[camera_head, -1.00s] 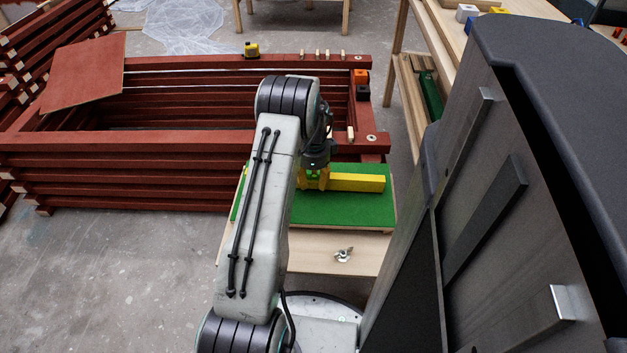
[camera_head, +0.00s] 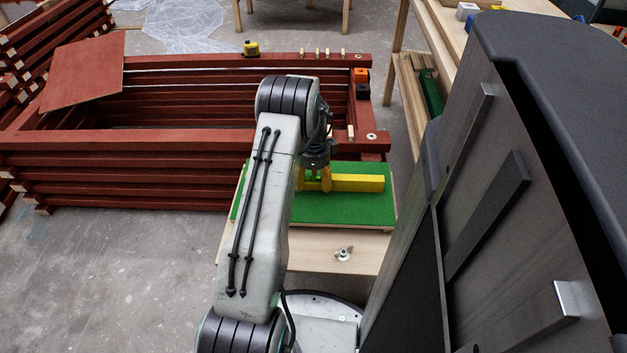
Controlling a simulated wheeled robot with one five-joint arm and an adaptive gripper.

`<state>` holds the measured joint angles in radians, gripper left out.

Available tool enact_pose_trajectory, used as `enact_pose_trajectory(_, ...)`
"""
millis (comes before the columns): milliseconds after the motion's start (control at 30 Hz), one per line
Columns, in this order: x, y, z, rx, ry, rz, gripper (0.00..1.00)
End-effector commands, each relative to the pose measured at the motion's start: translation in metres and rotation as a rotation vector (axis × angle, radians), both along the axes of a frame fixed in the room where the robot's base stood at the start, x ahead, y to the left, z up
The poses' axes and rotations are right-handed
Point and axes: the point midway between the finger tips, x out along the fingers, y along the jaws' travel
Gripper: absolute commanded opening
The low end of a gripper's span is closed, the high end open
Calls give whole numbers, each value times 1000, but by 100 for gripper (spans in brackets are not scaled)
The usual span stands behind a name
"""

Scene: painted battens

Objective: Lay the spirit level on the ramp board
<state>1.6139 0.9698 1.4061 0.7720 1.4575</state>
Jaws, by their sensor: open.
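The spirit level is a yellow bar (camera_head: 358,183) lying on a green-topped board (camera_head: 345,212), which I take to be the ramp board. The board rests on a pale wooden surface in front of the red battens. My gripper (camera_head: 319,182) points down at the level's left end, with its yellowish fingers open and close to the bar. Whether the fingers touch it is hard to tell. My arm hides the level's far left end and part of the board. The board's slope cannot be judged clearly.
Stacked red battens (camera_head: 120,146) form a frame behind the board, with a yellow tape measure (camera_head: 251,48) on its back rail. A metal wing nut (camera_head: 343,254) lies on the pale wood in front. A workbench (camera_head: 450,30) stands at the back right.

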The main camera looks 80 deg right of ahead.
Motion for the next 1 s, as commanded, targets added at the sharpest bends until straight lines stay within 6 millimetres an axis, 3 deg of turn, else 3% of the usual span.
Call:
enact_pose_trajectory(167, 0, -1, 14, -4, 0, 0, 60)
enact_pose_trajectory(700, 0, -2, 99, -5, 1, 0, 60)
enact_pose_trajectory(1000, 0, -1, 119, -2, 0, 0, 60)
